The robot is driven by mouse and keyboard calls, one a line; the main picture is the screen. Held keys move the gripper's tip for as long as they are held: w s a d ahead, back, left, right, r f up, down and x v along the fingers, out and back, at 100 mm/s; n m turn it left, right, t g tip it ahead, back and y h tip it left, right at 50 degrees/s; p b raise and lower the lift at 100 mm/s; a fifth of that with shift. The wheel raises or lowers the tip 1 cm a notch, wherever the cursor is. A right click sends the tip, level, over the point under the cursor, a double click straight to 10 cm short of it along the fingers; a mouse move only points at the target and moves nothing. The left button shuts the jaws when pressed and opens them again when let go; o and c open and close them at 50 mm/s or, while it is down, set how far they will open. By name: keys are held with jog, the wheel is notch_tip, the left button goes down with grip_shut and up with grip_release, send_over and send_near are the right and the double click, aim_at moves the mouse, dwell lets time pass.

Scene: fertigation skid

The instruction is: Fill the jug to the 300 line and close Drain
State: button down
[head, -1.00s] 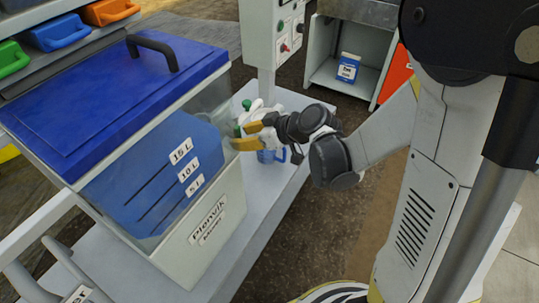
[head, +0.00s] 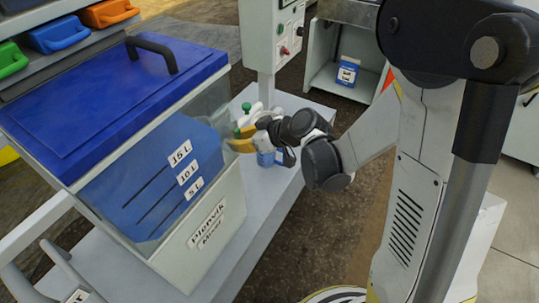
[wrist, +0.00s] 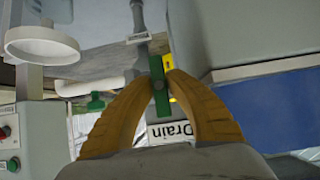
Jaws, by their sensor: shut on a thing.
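My gripper (head: 246,137) is at the front right of the tank, its yellow fingers closed on a green valve handle (wrist: 159,85). In the wrist view the handle sits between the fingertips (wrist: 158,78), just above a label reading "Drain" (wrist: 170,132). The blue-looking jug (head: 266,159) stands low beneath my gripper on the skid, partly hidden by the fingers and wrist. Its 300 line and fill level cannot be read.
The tank (head: 225,185) with blue lid and litre marks stands left of my gripper. A second green handle (head: 246,106) is just behind. A grey control box (head: 270,35) stands beyond. A blue-and-white carton (head: 347,72) sits in a cabinet.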

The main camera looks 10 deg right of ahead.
jog(key=shift+s+a+n+t+h, duration=0.15)
jog(key=shift+n+t+h, duration=0.15)
jog(key=shift+n+h, duration=0.15)
jog(key=shift+n+t+h, duration=0.45)
jog(key=shift+n+t, duration=0.15)
jog(key=shift+n, duration=0.05)
dwell(2.3)
jog(key=shift+w+d+m+g+y, duration=0.2)
jog(key=shift+w+m+g+y, duration=0.1)
jog(key=shift+m+g+y, duration=0.6)
jog(key=shift+s+a+m+g, duration=0.15)
jog(key=shift+m+g, duration=0.15)
jog(key=shift+m, duration=0.2)
jog(key=c, duration=1.3)
grip_release()
jog(key=shift+o, duration=0.2)
